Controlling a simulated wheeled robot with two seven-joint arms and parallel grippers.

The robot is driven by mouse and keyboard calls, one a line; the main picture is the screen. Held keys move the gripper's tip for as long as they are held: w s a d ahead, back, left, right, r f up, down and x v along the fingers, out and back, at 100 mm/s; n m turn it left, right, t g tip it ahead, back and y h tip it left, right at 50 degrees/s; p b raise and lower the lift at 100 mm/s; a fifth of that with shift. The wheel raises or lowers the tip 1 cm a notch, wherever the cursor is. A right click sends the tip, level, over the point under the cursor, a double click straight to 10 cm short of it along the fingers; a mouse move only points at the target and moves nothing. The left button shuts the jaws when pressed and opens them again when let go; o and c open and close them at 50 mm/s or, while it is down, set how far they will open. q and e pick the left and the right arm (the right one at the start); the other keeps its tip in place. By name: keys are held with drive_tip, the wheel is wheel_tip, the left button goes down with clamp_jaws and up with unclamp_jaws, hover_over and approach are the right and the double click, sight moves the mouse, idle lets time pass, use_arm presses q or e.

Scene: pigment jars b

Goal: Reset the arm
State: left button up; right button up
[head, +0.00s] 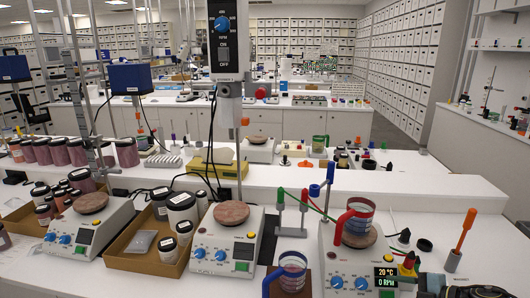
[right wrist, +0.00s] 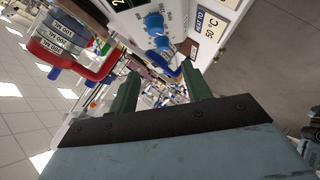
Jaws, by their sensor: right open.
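My right gripper (right wrist: 158,80) shows in the right wrist view with its two green fingers well apart. Nothing is between the fingers. A white hotplate (right wrist: 135,22) with blue knobs lies beyond the fingertips, apart from them. A beaker with a red handle (right wrist: 65,45) is at the upper left of that view. In the head view, dark parts at the bottom right corner are probably my right arm; its fingertips cannot be made out there. My left gripper is not in view.
In the head view the right hotplate (head: 340,262) carries the red-handled beaker (head: 356,218). Another beaker (head: 292,272) stands left of it. An orange-handled screwdriver (head: 461,238) stands upright at the right. Two more hotplates and several jars (head: 182,210) fill the left bench.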

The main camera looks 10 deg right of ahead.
drive_tip(key=s+a+f+m+t+h, duration=0.15)
drive_tip(key=a+m, duration=0.25)
drive_tip(key=a, duration=0.5)
drive_tip(key=s+a+f+m+t+h, duration=0.1)
drive_tip(key=s+a+m+h, duration=0.3)
drive_tip(key=a, duration=0.5)
drive_tip(key=s+d+m+g+h, duration=0.2)
drive_tip(key=s+m+g, duration=0.65)
drive_tip(key=s, duration=1.15)
wheel_tip(320, 180, down, 31)
drive_tip(key=s+g+b, duration=0.2)
drive_tip(key=b, duration=0.5)
drive_tip(key=s+d+f+b, duration=0.1)
drive_tip(key=s+f+b, duration=0.1)
drive_tip(key=s+f, duration=0.6)
drive_tip(key=s+d+f+b, duration=0.1)
drive_tip(key=s+f+b, duration=0.2)
drive_tip(key=s+f, duration=0.6)
wheel_tip(320, 180, down, 5)
drive_tip(key=shift+d+r+g, duration=0.1)
drive_tip(key=shift+d+g, duration=0.2)
drive_tip(key=shift+g, duration=0.1)
